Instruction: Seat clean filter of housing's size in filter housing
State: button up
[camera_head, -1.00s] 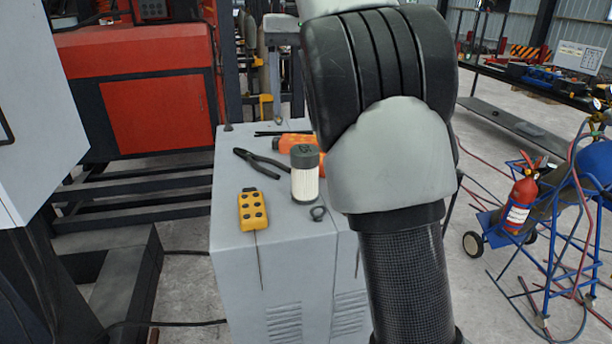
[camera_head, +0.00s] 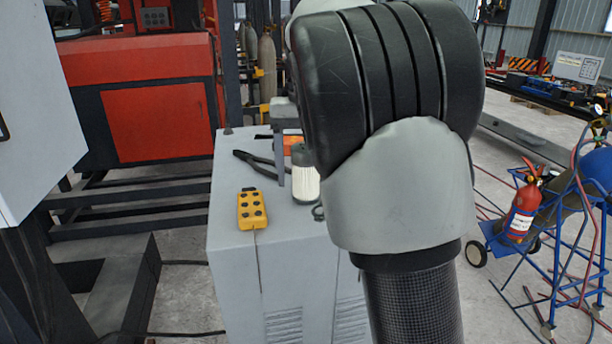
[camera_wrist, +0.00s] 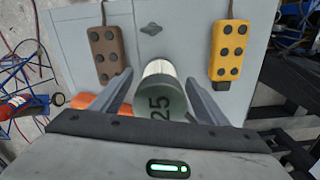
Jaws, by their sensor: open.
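A filter with a white pleated body and a dark green-grey cap stands upright on the grey cabinet; it shows in the head view (camera_head: 305,185) and the wrist view (camera_wrist: 158,69). The cap reads "25" in the wrist view. My gripper (camera_wrist: 159,80) is open, with one finger on each side of the filter; whether they touch it I cannot tell. In the head view one grey finger stands just left of the filter, and my arm hides the rest of the gripper. I cannot identify the filter housing in these frames.
The cabinet top (camera_head: 235,175) also holds a yellow button box (camera_head: 251,208), black-handled pliers (camera_head: 262,162), an orange object (camera_head: 291,143) and a small dark ring (camera_head: 319,212). A brown button box (camera_wrist: 106,55) shows in the wrist view. A red fire extinguisher (camera_head: 522,205) stands right.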

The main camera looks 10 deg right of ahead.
jog(key=shift+f, duration=0.95)
jog(key=shift+c, duration=0.3)
